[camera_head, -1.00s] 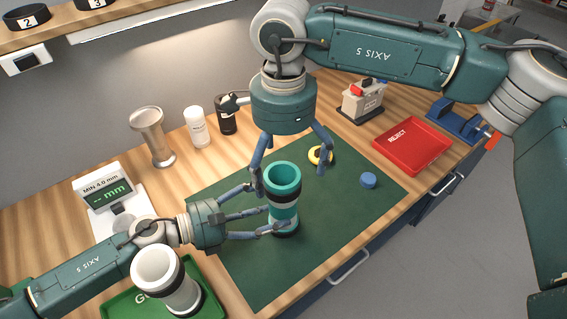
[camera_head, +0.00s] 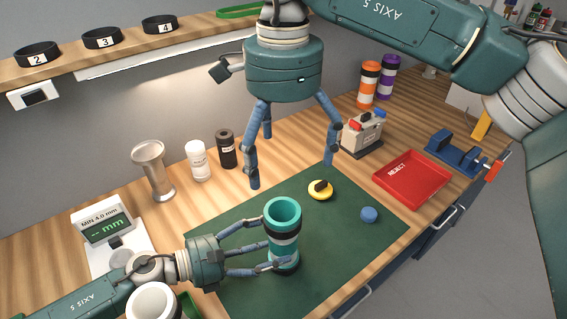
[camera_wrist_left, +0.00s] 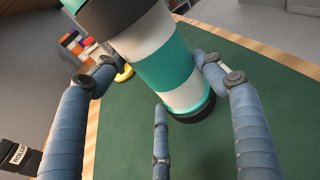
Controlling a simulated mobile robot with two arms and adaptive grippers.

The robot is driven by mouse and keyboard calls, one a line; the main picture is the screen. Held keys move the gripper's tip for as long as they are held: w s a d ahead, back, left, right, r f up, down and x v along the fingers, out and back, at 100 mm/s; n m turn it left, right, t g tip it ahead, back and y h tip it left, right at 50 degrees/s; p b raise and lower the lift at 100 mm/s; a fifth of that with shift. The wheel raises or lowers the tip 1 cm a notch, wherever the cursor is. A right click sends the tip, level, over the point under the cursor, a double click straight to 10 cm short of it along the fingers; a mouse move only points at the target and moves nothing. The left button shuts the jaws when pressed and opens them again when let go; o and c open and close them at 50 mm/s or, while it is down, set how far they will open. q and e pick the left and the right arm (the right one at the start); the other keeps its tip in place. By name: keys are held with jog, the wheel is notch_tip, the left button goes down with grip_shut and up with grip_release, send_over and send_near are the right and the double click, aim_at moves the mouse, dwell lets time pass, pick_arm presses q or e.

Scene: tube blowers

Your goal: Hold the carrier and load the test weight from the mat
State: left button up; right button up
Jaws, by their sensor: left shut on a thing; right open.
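The teal carrier (camera_head: 282,214), a tube with white and black bands, stands upright on the green mat (camera_head: 340,232). My left gripper (camera_head: 276,245) is shut on its lower part from the left. In the left wrist view the carrier (camera_wrist_left: 168,62) leans across between the blue fingers. I cannot tell for certain which is the test weight. My right gripper (camera_head: 290,163) is open and empty, with its fingers pointing down above the mat's back part.
A red reject tray (camera_head: 412,180) and a blue fixture (camera_head: 458,153) stand at the right. A small device (camera_head: 362,134) stands behind the mat. A metal cup (camera_head: 153,170), bottles and a gauge (camera_head: 108,225) line the left side. The mat's right part is mostly clear.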

dwell(0.3)
pick_arm(q)
jog(key=o, duration=1.4)
jog(key=shift+a, duration=0.1)
